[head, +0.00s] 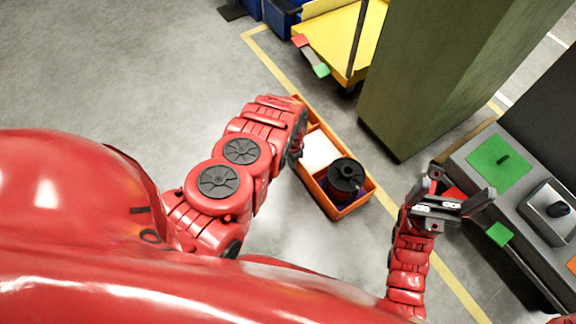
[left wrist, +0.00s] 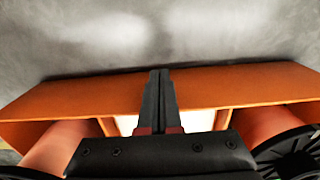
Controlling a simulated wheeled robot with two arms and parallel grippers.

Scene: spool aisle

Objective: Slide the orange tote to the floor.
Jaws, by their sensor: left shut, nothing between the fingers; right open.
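The orange tote (head: 345,212) appears to sit on the grey floor, left of the green pillar. It holds a black-flanged spool (head: 346,177) and a white item (head: 320,150). My left arm covers its far-left side in the head view, and the left fingers are hidden there. In the left wrist view my left gripper (left wrist: 160,75) is shut and empty, its fingertips overlapping the tote's wall (left wrist: 80,93); contact cannot be told. Reddish rolls show on both sides of it. My right gripper (head: 450,205) is open and empty, right of the tote, near the grey bench.
A yellow cart (head: 340,40) stands beyond the tote, with blue bins (head: 281,18) beside it. The green pillar (head: 420,75) is close on the right. The grey bench (head: 520,215) carries a green pad (head: 495,160). Floor at upper left is clear.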

